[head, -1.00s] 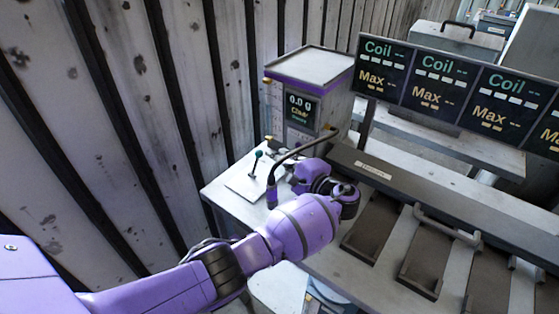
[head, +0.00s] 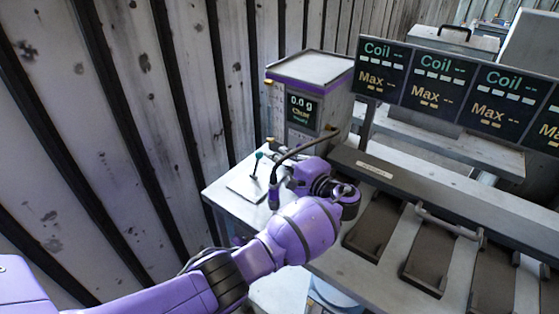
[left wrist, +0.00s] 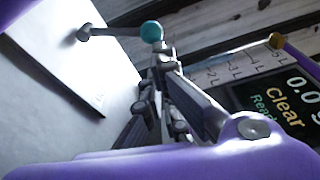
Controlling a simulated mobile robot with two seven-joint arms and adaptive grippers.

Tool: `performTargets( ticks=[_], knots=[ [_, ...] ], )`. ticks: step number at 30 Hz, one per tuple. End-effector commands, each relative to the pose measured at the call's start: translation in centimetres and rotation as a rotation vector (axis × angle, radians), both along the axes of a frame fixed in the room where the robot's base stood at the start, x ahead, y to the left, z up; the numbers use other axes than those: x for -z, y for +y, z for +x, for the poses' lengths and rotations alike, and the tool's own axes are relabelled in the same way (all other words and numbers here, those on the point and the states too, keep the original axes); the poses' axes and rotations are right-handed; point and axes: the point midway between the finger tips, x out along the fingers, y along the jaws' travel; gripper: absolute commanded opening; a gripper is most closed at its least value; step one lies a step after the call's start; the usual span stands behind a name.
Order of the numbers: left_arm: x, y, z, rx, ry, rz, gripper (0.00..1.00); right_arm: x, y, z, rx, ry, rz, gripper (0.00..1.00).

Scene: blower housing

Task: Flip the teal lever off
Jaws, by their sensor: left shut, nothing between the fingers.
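The teal lever (head: 257,158) is a thin rod with a teal ball on top. It stands up from a pale plate (head: 241,185) on the left end of the bench. In the left wrist view the teal ball (left wrist: 152,32) shows just beyond the fingertips of my left gripper (left wrist: 163,62), and the rod runs left to its base. The gripper is shut with nothing between its fingers. I cannot tell whether the fingers touch the ball. In the head view the fingers are mostly hidden behind my left wrist and cable. My right gripper is not in view.
A box with a lit "0.0 g Clear" display (head: 302,108) stands just behind the lever. A row of coil screens (head: 440,85) is at the right. Dark recessed trays (head: 430,255) lie to the right of my wrist. A ribbed metal wall (head: 130,120) rises on the left.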

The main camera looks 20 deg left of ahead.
Motion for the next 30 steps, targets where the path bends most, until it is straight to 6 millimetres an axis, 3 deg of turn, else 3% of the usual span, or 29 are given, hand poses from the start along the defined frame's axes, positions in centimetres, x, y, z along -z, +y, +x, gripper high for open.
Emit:
performTargets(
  ticks=[15,30],
  knots=[
    [-1.8,0.9,-1.7,-0.003,-0.319,-0.117,0.0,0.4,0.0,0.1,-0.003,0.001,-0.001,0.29],
    [-2.3,1.1,-2.2,-0.003,-0.312,-0.114,0.0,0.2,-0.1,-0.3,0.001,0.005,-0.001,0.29]
  ],
)
